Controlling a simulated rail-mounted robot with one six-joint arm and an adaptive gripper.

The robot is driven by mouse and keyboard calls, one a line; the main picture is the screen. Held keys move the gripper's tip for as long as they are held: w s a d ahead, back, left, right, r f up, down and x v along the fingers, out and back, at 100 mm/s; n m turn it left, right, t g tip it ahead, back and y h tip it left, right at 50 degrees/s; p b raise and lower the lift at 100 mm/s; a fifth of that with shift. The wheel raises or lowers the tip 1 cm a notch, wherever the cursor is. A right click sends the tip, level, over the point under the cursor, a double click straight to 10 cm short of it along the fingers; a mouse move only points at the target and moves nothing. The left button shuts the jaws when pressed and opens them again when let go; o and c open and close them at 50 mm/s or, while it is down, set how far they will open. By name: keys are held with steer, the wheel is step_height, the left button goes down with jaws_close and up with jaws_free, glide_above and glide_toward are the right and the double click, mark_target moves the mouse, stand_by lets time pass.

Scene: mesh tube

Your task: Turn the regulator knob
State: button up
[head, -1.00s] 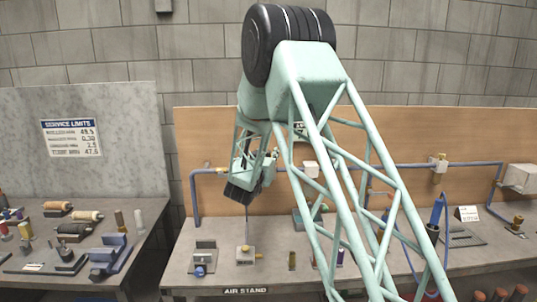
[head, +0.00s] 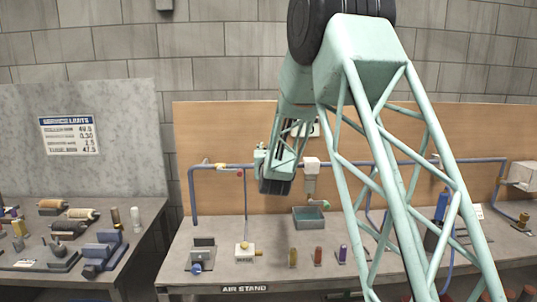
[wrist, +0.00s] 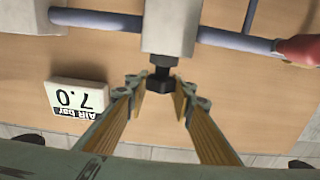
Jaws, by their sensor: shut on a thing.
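The regulator is a white block (head: 312,163) on the blue-grey pipe, with a grey bowl below it. Its block also shows at the top of the wrist view (wrist: 172,25). The black regulator knob (wrist: 160,79) projects from the block on a short dark stem. My gripper (wrist: 160,93) has its two tan-padded fingers on either side of the knob and is shut on it. In the head view my arm hides the knob and fingertips. A white card reading "7.0 AIR bar" (wrist: 77,98) is on the board beside the knob, upside down in the wrist view.
The pipe (head: 400,162) runs along the wooden board. A red part (wrist: 300,48) sits on it. A grey-green tray (head: 310,220) stands below the regulator.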

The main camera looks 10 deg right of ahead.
steer(key=shift+f+n+y+b, duration=0.1)
steer(key=shift+n+y+b, duration=1.35)
steer(key=shift+y, duration=0.75)
steer(key=shift+d+n+y, duration=0.1)
steer(key=shift+n+y, duration=0.45)
steer(key=shift+y, duration=0.45)
steer(key=shift+n+g+y, duration=0.5)
steer(key=shift+n+y, duration=0.4)
steer(key=shift+y, duration=0.4)
steer(key=n+g+y+p, duration=0.1)
steer(key=y+p, duration=0.1)
steer(key=n+g+y+p, duration=0.1)
steer(key=n+y+p, duration=0.1)
steer(key=shift+r, duration=0.2)
steer(key=n+g+y+p, duration=0.3)
steer(key=g+y+p, duration=0.1)
steer(key=p, duration=0.1)
steer(key=shift+n+g+y+p, duration=0.6)
steer(key=shift+n+g+p, duration=0.3)
steer(key=o, duration=0.9)
steer(key=shift+f, duration=0.1)
